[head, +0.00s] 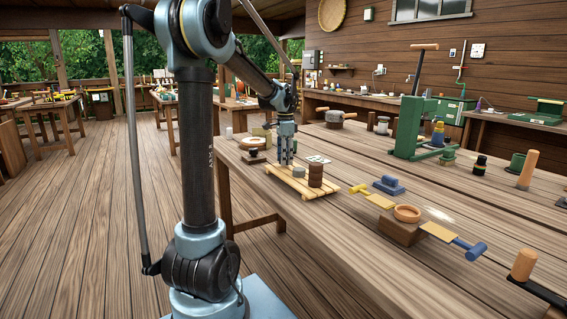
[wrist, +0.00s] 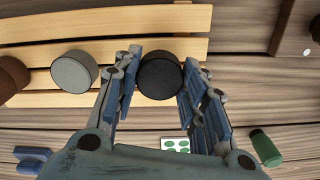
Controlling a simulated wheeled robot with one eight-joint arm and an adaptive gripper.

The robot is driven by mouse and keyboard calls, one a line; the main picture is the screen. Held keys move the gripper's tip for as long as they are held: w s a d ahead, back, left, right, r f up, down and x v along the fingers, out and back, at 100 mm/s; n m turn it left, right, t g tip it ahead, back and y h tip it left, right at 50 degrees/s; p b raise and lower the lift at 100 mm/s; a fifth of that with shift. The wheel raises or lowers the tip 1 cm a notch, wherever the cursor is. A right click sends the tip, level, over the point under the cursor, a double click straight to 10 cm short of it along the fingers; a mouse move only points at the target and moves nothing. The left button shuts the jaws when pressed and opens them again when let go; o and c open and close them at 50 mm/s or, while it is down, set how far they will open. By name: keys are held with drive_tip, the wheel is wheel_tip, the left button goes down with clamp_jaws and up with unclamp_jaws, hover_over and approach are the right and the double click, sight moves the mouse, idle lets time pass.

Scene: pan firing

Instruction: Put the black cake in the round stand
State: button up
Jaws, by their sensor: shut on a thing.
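The black cake (wrist: 160,76) is a short dark cylinder between my gripper's fingers in the wrist view. My gripper (wrist: 155,85) is shut on it from both sides, over the slatted wooden rack (wrist: 190,22). In the head view my gripper (head: 286,160) points straight down at the rack (head: 300,185); the black cake is hard to make out there. I cannot tell whether the cake still touches the slats. A round, shallow orange-brown ring on a brown block (head: 407,213), which looks like the round stand, is to the right on the table, apart from my gripper.
A grey cake (wrist: 75,70) and a brown cake (wrist: 12,75) stand beside the held one. A card with green dots (wrist: 176,145) lies near the rack. A blue stamp-like tool (head: 388,186), a yellow tool (head: 380,201) and a blue mallet (head: 470,249) lie around the block.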

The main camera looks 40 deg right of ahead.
wheel_tip(320, 180, up, 8)
drive_tip(key=shift+w+r, duration=0.1)
drive_tip(key=shift+r, duration=0.15)
